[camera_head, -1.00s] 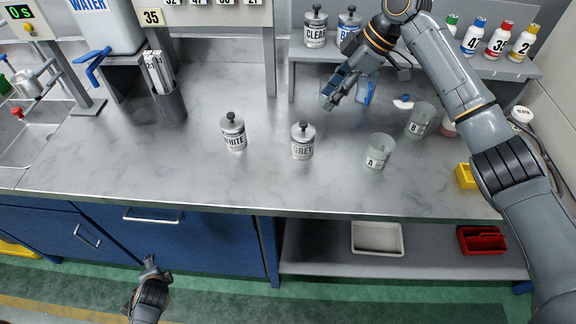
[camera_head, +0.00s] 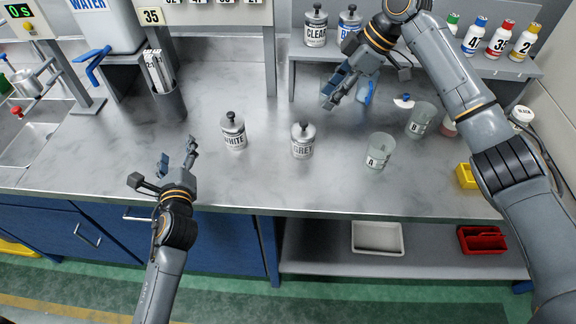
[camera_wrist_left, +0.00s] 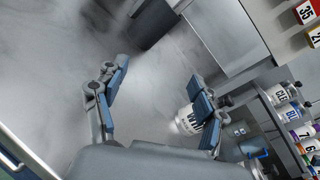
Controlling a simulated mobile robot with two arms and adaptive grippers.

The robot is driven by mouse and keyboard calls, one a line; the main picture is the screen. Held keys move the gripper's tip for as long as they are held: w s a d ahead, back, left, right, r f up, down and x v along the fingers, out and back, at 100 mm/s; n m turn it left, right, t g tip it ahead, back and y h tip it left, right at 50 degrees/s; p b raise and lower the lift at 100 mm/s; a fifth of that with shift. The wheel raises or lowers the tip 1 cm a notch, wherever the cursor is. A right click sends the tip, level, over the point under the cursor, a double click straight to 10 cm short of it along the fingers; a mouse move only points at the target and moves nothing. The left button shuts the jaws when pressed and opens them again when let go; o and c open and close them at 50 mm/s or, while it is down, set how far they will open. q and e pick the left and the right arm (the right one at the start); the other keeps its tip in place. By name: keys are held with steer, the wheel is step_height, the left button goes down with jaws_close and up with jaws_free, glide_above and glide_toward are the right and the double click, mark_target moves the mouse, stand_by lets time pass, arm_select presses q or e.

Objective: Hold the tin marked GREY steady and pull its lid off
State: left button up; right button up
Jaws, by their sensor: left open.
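The tin marked GREY (camera_head: 302,146) stands upright on the steel bench in the head view, with its dark-knobbed lid (camera_head: 302,128) on. The similar tin marked WHITE (camera_head: 234,137) stands to its left. My left gripper (camera_head: 177,156) is open and empty over the bench's front part, left of the WHITE tin. In the left wrist view its fingers (camera_wrist_left: 155,105) are spread, and the WHITE tin (camera_wrist_left: 187,121) shows partly behind one finger. I cannot make out the GREY tin there. My right gripper (camera_head: 346,98) is open and empty, behind and right of the GREY tin.
Glass beaker A (camera_head: 379,152) stands right of the GREY tin, with beaker B (camera_head: 421,121) beyond it. More tins (camera_head: 316,27) and several bottles stand on the rear shelf. A dark holder (camera_head: 170,104) is at the back left. The bench in front of the tins is clear.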

mark_target(308, 129)
arm_select(q)
steer(key=d+m+h, duration=0.2)
steer(key=d, duration=0.3)
steer(key=w+d+r+m+t+h, duration=0.1)
steer(key=d+m+h, duration=0.1)
steer(key=d, duration=0.3)
steer(key=w+d+m+h, duration=0.1)
steer(key=d+m, duration=0.1)
steer(key=d, duration=0.3)
steer(key=shift+d+r+m+t+h, duration=0.15)
steer(key=shift+d+m+t+h, duration=0.1)
steer(key=shift+m+t+h, duration=0.15)
steer(key=s+d+f+m+h, duration=0.1)
steer(key=d+m, duration=0.1)
steer(key=d, duration=0.1)
steer(key=s+d+f+m+h, duration=0.1)
steer(key=d+m+h, duration=0.1)
steer(key=d, duration=0.2)
steer(key=s+d+f+m+h, duration=0.1)
steer(key=d+m+h, duration=0.1)
steer(key=d, duration=0.2)
steer(key=shift+g, duration=0.4)
steer(key=shift+w+d, duration=0.15)
steer(key=shift+w, duration=0.05)
steer(key=x, duration=1.3)
steer(key=shift+w+f, duration=0.1)
steer(key=shift+f, duration=0.05)
steer(key=c, duration=1.4)
jaws_close()
